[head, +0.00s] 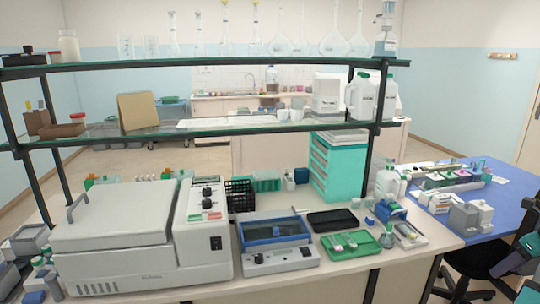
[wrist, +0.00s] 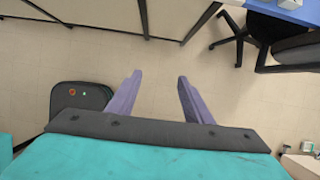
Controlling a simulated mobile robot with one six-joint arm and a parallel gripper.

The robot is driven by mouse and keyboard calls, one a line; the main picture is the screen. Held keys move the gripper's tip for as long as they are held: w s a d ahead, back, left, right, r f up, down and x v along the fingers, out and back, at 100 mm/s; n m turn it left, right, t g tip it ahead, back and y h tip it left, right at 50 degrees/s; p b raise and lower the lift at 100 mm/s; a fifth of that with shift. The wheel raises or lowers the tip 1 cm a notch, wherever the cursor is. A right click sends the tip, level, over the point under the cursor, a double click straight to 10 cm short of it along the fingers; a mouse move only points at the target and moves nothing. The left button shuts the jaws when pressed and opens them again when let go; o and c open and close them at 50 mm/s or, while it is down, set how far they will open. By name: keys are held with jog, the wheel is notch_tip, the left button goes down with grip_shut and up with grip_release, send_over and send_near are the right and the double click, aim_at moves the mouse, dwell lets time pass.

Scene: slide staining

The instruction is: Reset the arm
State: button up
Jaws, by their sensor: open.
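My gripper (wrist: 159,100) shows in the wrist view. Its two purple fingers are spread apart with nothing between them, and bare floor shows beyond. In the head view, a dark and teal part of my arm (head: 515,255) shows at the lower right edge, beside the blue table.
A bench (head: 350,271) carries a large white machine (head: 120,245), a blue-lidded device (head: 273,238), a green tray (head: 352,254) and bottles. A two-level shelf (head: 200,65) with glassware stands over it. A blue table (head: 480,221) is at right. A black chair (wrist: 240,30) stands on the floor.

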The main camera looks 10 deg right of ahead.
jog(key=w+a+f+n+g+y, duration=0.2)
jog(key=w+a+f+n+y, duration=0.1)
jog(key=w+a+f, duration=1.1)
jog(key=w+a+f+n+g+y, duration=0.25)
jog(key=a+f+n+g, duration=0.2)
jog(key=a+f, duration=1.7)
jog(key=s+a+f+n+g+h, duration=0.1)
jog(key=s+a+f+n+g, duration=0.1)
jog(key=s+a+f+n, duration=0.45)
jog(key=s+a+f+n+g+h, duration=0.15)
jog(key=s+a+f, duration=0.4)
jog(key=a, duration=0.75)
jog(key=s+a+f+n+h, duration=0.2)
jog(key=s+f+n, duration=0.8)
jog(key=n, duration=1)
jog(key=s+h, duration=0.1)
jog(key=s, duration=0.2)
jog(key=shift+s+a+f, duration=0.15)
jog(key=shift+a+f, duration=0.25)
